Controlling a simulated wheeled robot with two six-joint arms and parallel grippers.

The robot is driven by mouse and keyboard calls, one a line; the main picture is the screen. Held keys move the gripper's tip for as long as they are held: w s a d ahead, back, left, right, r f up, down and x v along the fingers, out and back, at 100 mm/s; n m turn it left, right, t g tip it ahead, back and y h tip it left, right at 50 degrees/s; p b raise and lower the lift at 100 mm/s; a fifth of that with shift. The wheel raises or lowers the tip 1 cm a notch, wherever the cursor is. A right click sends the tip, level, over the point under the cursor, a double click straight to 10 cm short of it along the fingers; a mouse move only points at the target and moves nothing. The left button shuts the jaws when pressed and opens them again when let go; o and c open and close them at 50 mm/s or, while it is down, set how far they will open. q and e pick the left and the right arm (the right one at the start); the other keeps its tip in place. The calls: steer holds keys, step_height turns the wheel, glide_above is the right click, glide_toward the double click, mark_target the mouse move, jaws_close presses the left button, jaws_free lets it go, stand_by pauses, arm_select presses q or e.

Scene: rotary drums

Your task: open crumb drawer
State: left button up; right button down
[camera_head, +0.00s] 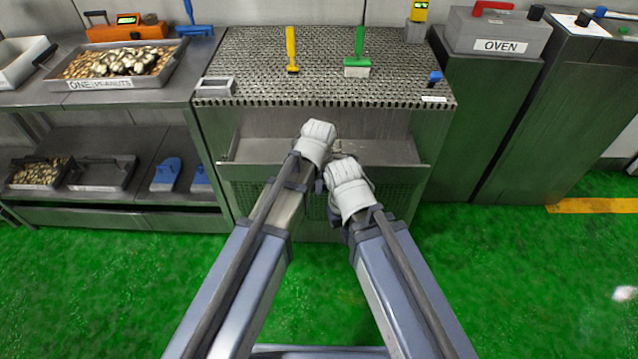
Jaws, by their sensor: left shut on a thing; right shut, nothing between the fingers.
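The crumb drawer (265,152) is a grey metal tray below the perforated top of the steel machine (213,125). It stands out from the machine's front, and its inside shows from above. My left gripper (320,145) is over the middle of the drawer and shut on it; its white cover hides the fingertips and the exact place of the grip. My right gripper (346,180) is shut and empty, just right of and below the left one, at the drawer's front edge. Whether it touches the drawer cannot be told.
A yellow-handled tool (291,48), a green-handled brush (357,60) and a small metal tray (216,86) lie on the machine top. A shelf with a tray of peanuts (115,66) stands left, the oven box (497,32) right.

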arm_select(q)
jaws_close()
stand_by(0.8)
